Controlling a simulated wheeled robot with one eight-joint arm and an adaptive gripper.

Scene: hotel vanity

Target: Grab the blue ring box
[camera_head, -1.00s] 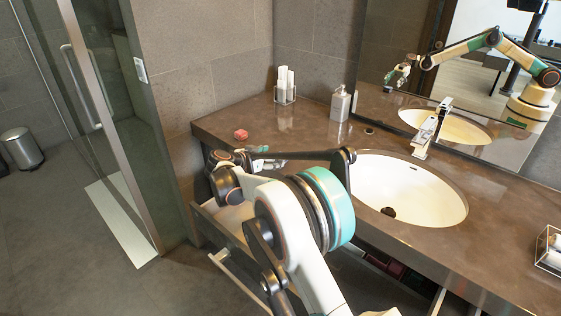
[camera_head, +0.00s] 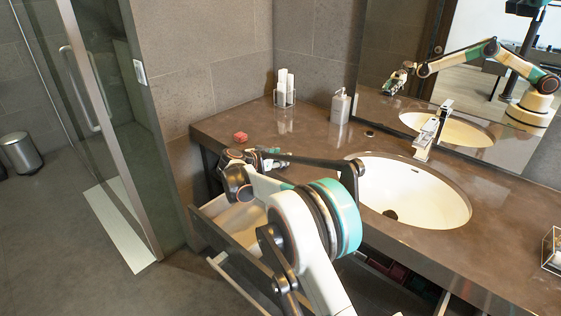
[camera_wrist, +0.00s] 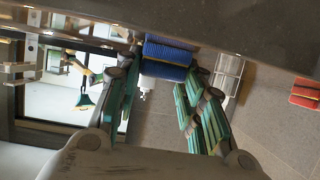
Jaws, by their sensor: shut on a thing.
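The blue ring box (camera_wrist: 168,53) is between the two fingers of my gripper (camera_wrist: 160,68) in the wrist view, near the brown surface at the top. Both fingers lie along its sides and are shut on it. I cannot tell whether the box touches that surface. In the head view my gripper (camera_head: 262,156) is over the left part of the counter, mostly hidden by my arm, and I cannot make out the blue box there.
A red box (camera_head: 240,136) sits on the counter (camera_head: 310,137) behind my gripper; it also shows in the wrist view (camera_wrist: 305,93). A soap dispenser (camera_head: 340,106), a clear holder (camera_head: 285,97) and a sink (camera_head: 425,190) are further right. An open drawer (camera_head: 228,213) is below.

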